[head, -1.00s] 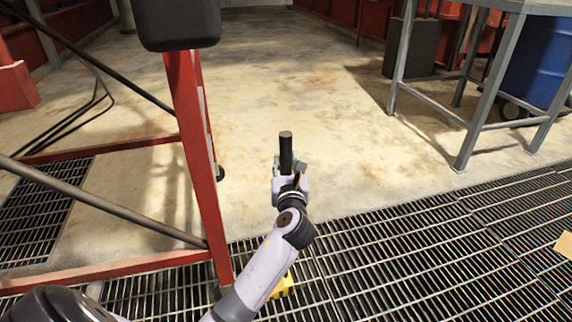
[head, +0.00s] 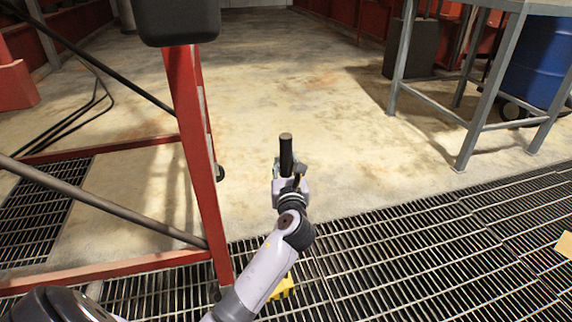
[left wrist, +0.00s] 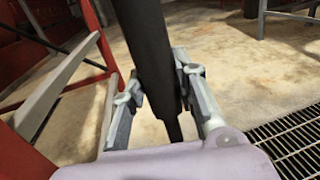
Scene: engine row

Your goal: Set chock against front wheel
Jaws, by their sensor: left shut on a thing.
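My left gripper (head: 287,181) is shut on a thick black rod (head: 286,149), which stands nearly upright between its fingers. The left wrist view shows the rod (left wrist: 147,45) between the two grey fingers (left wrist: 155,102), with a thinner dark part running on below them. A yellow block with dark marks (head: 285,288), perhaps the chock, lies low on the grating, partly hidden behind my left forearm. A small dark wheel (head: 220,173) shows behind the red frame leg; I cannot tell whether it is the front wheel. My right gripper is not in view.
A red frame (head: 200,150) with slanted bars stands close on the left. Metal grating (head: 400,255) covers the near floor, with open concrete (head: 290,75) beyond. A grey-legged table (head: 490,90) and a blue barrel (head: 538,60) stand at right.

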